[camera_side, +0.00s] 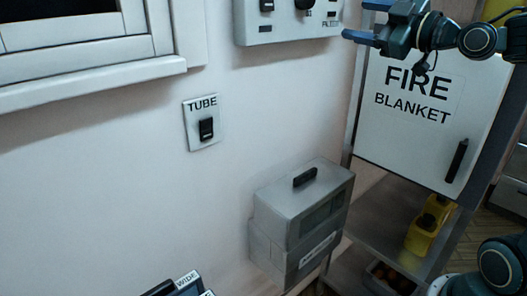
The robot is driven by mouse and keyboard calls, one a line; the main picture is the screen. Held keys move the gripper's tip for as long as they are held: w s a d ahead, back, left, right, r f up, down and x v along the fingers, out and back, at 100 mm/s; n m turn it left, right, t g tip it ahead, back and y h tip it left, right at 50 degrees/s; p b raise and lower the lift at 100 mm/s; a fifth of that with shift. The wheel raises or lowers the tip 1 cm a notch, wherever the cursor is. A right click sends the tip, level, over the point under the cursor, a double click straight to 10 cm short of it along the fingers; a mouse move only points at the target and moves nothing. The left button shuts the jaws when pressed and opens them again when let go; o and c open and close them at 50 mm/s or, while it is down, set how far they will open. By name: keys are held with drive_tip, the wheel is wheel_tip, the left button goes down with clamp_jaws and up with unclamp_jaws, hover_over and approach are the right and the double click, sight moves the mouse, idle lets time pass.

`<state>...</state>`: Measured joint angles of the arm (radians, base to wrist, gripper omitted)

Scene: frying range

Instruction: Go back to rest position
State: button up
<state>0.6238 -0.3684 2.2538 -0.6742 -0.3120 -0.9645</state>
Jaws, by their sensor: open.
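My gripper (362,36) is at the top right of the side view, with its blue fingers pointing left. It is open and nothing shows between the fingers. It is in front of the upper part of the white fire blanket cabinet (405,140), whose door is shut. Part of my arm shows at the right edge.
A grey control box (285,32) is on the wall left of my gripper. A wall switch marked TUBE (203,124) is further left. A grey case (300,215) with a black handle is below. Yellow bottles (427,228) stand on a shelf under the cabinet. A window (95,55) is upper left.

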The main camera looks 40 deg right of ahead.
drive_tip(key=s+a+f+m+g, duration=0.2)
drive_tip(key=s+a+f+g, duration=0.1)
drive_tip(key=f, duration=0.3)
drive_tip(key=s+a+f+m+g, duration=0.1)
drive_tip(key=s+a+f+g, duration=0.2)
drive_tip(key=a+f, duration=0.15)
drive_tip(key=s+f+m+g, duration=0.6)
drive_tip(key=s+f, duration=0.5)
drive_tip(key=s, duration=0.2)
drive_tip(key=shift+s+g, duration=0.4)
drive_tip(key=shift+g, duration=0.2)
